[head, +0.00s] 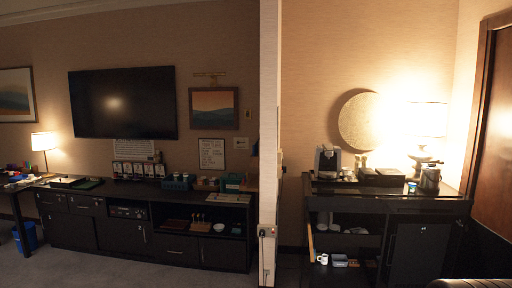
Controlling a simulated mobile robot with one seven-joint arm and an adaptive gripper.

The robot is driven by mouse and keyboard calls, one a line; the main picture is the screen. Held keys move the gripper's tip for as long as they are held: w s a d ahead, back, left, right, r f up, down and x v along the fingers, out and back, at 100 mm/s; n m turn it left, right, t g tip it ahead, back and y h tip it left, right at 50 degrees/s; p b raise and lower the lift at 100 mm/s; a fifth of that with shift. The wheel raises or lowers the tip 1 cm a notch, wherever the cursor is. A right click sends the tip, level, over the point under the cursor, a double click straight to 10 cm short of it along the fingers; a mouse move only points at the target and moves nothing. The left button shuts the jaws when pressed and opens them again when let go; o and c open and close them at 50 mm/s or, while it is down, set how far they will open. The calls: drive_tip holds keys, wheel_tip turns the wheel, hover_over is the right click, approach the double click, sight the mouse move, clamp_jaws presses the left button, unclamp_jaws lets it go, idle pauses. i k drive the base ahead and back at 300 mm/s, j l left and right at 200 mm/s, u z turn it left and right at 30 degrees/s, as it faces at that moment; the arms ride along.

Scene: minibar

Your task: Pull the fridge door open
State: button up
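The minibar cabinet (440,207) is dark and stands against the wall in the right part of the head view. A dark door panel (416,252) fills its lower right side and looks like the fridge door. It appears shut, and what is behind it is hidden. A thin upright light mark near its left edge may be a handle, but it is too small to tell. My gripper is not in the head view.
Open shelves with a white mug (322,259) are left of the door panel. A coffee machine (328,160) and a lit lamp (428,120) stand on top. A wall edge (269,150) divides off the long left sideboard (125,232). A brown door (491,130) is far right.

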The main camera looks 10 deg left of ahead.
sight(418, 256)
drive_tip(key=z, duration=0.85)
drive_tip(key=i+j, duration=0.1)
drive_tip(key=i, duration=0.75)
drive_tip(key=i+z, duration=0.1)
drive_tip(key=i, duration=0.7)
drive_tip(key=i+z, duration=0.15)
drive_tip(key=i, duration=0.6)
drive_tip(key=i+j+z, duration=0.1)
drive_tip(key=i, duration=0.7)
drive_tip(key=i+j, duration=0.55)
drive_tip(key=i, duration=0.2)
drive_tip(key=i+j, duration=0.1)
drive_tip(key=j, duration=0.35)
drive_tip(key=i+j, duration=0.1)
drive_tip(key=j, duration=0.4)
drive_tip(key=i+j, duration=0.1)
drive_tip(key=j, duration=0.35)
